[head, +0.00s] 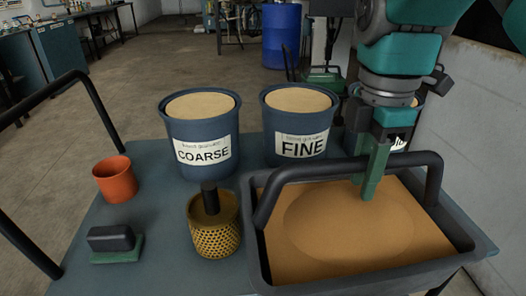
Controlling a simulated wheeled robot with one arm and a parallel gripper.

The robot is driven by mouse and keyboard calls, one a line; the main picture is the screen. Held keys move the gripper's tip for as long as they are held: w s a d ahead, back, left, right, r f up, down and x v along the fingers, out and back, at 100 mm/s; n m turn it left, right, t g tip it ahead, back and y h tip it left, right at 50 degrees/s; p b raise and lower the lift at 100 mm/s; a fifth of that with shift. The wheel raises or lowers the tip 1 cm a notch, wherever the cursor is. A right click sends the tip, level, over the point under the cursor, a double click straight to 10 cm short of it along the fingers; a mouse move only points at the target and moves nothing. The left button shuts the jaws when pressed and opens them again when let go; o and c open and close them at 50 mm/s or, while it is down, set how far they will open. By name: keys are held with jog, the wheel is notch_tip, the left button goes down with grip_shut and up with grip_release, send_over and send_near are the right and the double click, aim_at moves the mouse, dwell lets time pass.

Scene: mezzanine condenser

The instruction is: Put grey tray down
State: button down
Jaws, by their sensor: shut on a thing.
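The grey tray (262,262) is at the right front in the head view, filled with a flat layer of tan sand-like material. A dark arched handle (300,172) spans over it. My gripper (371,185) comes down from above with its green fingers at the handle's top bar, shut on the handle. The fingertips reach below the bar, above the tan fill. The tray looks about level.
Blue buckets labelled COARSE (202,133) and FINE (298,125) stand behind, with another partly behind my arm. A yellow perforated cup (214,238), an orange cup (115,180) and a green-based block (117,246) stand left. Table surface is free between the left items.

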jog(key=w+d+f+p, duration=0.1)
jog(key=w+d+f, duration=0.1)
jog(key=w+d, duration=0.2)
jog(key=w+d+f+p, duration=0.1)
jog(key=w+d+f, duration=0.2)
jog(key=w, duration=0.6)
jog(key=shift+w+d, duration=0.35)
jog(key=shift+w, duration=0.05)
dwell(0.4)
jog(key=c, duration=0.7)
grip_release()
jog(key=shift+o, duration=0.2)
jog(key=shift+r, duration=0.1)
notch_tip(320, 180, up, 7)
jog(key=p, duration=0.1)
jog(key=shift+r, duration=0.2)
